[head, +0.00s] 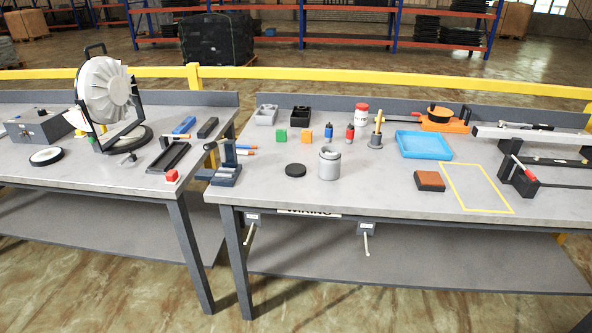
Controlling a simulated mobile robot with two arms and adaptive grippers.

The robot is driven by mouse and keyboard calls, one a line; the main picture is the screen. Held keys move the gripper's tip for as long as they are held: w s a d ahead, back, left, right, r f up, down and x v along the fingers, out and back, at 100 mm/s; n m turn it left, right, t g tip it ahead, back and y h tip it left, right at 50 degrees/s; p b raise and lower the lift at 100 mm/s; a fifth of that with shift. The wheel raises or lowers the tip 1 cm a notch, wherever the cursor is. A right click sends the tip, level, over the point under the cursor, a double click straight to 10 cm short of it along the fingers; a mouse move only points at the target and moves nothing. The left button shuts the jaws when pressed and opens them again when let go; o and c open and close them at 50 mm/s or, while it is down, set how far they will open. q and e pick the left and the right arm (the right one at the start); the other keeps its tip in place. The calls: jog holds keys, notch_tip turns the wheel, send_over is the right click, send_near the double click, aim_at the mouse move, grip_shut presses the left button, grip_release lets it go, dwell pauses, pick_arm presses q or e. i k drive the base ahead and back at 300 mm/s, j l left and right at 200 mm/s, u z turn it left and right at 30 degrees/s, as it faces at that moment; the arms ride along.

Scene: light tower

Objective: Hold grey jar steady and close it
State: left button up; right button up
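The grey jar (329,165) stands upright on the right-hand workbench, near its front edge. Its top looks open, with a pale rim. A flat black round lid (295,170) lies on the bench just left of the jar, apart from it. Neither of my grippers shows in the head view, and nothing is touching the jar or the lid.
A blue tray (424,145) and a brown-topped block (429,181) are to the right. A dark blue device (228,165) stands left. Bench in front of the jar is clear.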

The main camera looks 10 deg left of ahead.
aim_at(329, 165)
jog(key=i+z, duration=0.45)
jog(key=i, duration=0.5)
